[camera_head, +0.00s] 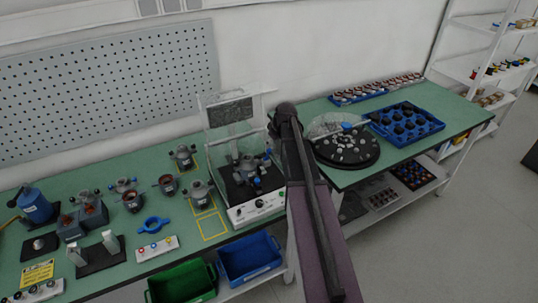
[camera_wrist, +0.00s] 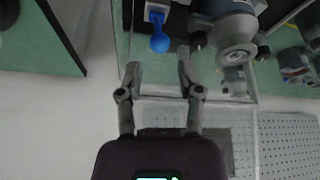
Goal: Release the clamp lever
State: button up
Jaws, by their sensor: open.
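The clamp lever (camera_wrist: 159,41) has a blue rounded end and a pale base, at the top middle of the wrist view. My gripper (camera_wrist: 158,62) is open, with its two fingers spread below the blue end in that view. Nothing shows between the fingers, and I cannot tell whether a fingertip touches the lever. A grey stator part (camera_wrist: 234,40) sits right of the lever. In the head view, the test station (camera_head: 258,208) stands on the green bench with a clear raised cover and small blue knobs. My gripper is hard to make out there.
Several stator parts stand left of the station, near a blue ring (camera_head: 153,225). A black round turntable (camera_head: 345,150) and a blue tray (camera_head: 436,126) are at right. A green bin (camera_head: 182,283) and a blue bin (camera_head: 250,257) sit below the bench's front edge.

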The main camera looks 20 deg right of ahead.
aim_at(268, 150)
jog(key=shift+b+x, duration=2.4)
jog(key=shift+x, duration=0.5)
grip_shut()
